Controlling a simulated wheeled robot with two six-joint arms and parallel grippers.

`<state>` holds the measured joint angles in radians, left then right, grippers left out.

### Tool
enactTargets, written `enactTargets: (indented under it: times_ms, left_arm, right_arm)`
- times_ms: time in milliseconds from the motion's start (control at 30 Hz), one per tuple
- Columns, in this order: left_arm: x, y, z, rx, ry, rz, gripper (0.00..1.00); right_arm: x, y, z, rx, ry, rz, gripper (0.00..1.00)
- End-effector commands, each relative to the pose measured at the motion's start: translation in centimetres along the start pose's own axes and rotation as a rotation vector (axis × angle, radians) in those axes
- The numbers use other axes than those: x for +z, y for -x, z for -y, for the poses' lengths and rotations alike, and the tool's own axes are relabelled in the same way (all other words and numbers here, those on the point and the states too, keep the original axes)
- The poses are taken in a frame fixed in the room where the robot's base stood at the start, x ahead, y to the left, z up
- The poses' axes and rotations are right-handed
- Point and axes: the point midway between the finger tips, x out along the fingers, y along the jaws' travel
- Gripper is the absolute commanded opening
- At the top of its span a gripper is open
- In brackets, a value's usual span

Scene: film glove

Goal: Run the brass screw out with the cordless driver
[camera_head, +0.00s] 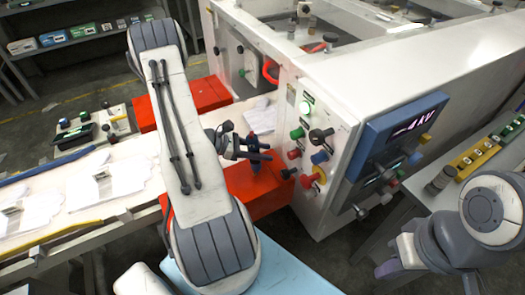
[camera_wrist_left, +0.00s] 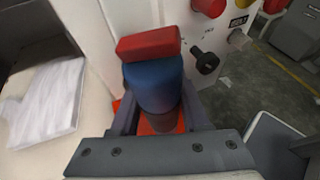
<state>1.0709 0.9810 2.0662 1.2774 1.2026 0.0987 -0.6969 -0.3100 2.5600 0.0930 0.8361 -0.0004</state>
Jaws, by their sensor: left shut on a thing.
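My left gripper (camera_head: 246,150) is in front of the machine's control panel, at the middle of the head view. It is shut on a blue body with a red block at one end, which looks like the cordless driver (camera_wrist_left: 153,84). In the left wrist view the driver stands between the two fingers, its dark lower part down between them. In the head view only small blue parts of it (camera_head: 253,143) show beside the fingers. I cannot make out the brass screw in either view. My right gripper (camera_head: 388,268) is at the lower right, partly cut off, its fingers unclear.
The white control panel (camera_head: 327,205) carries several coloured knobs, close right of the left gripper. A blue-framed display (camera_head: 400,135) is on its corner. A red box (camera_head: 262,192) is below the gripper.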

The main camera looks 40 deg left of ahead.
Motion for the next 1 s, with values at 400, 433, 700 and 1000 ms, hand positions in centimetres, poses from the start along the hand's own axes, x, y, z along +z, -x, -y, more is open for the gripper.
enactTargets:
  times_ms: [400,433,700,1000]
  left_arm:
    - [2.0,0.8,0.0,0.000,-0.001,0.000,0.00]
    - [2.2,0.9,0.0,0.000,-0.001,0.000,0.00]
    - [3.7,1.6,0.0,0.000,-0.001,0.001,0.00]
    - [5.3,2.2,0.0,0.000,-0.001,0.001,0.00]
  right_arm:
    - [-0.1,1.8,0.1,0.000,0.000,0.000,0.00]
    - [-0.1,1.9,0.1,0.000,0.000,0.000,0.00]
    - [-0.2,3.2,0.2,0.000,0.000,0.000,0.00]
    - [-0.2,4.6,0.3,0.000,0.000,0.000,0.00]
